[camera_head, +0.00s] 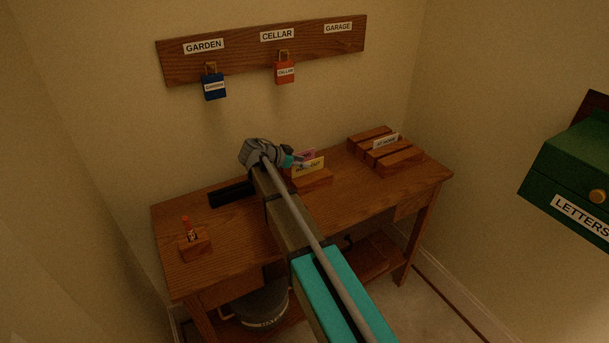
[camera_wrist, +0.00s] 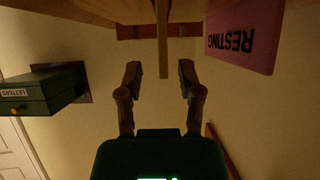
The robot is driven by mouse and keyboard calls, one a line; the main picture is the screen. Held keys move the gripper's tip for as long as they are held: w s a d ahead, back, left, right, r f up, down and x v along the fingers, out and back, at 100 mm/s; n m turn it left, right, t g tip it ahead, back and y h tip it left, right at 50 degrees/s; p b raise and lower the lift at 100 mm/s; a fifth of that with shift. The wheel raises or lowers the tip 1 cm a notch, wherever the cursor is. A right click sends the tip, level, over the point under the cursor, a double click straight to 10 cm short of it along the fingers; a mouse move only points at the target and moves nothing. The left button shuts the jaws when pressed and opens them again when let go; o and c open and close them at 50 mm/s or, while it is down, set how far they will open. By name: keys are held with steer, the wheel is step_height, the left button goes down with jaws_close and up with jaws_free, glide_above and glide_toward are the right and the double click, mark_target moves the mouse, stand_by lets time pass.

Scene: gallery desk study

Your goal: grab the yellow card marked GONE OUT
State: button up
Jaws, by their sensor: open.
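The yellow card (camera_head: 309,168) stands upright in a small wooden holder on the desk in the head view, its lettering partly readable. A pink card (camera_head: 307,154) shows just behind it. My gripper (camera_head: 296,162) is at the left end of these cards and covers part of them. In the wrist view, my gripper (camera_wrist: 160,72) is open, one finger on each side of a thin upright edge (camera_wrist: 163,45), which looks like a card seen edge-on. Both fingers look clear of it. The pink card, marked RESTING (camera_wrist: 243,38), is right of the fingers there.
A slotted wooden rack (camera_head: 400,160) with a white card stands at the desk's (camera_head: 350,195) back right. A small block (camera_head: 195,245) with a red-topped item stands at front left. A green LETTERS box (camera_head: 570,165) hangs at right. Padlocks hang on the wall board (camera_head: 240,55).

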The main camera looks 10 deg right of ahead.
mark_target(308, 171)
steer(key=shift+b+x, duration=0.5)
steer(key=shift+x, duration=0.95)
jaws_close()
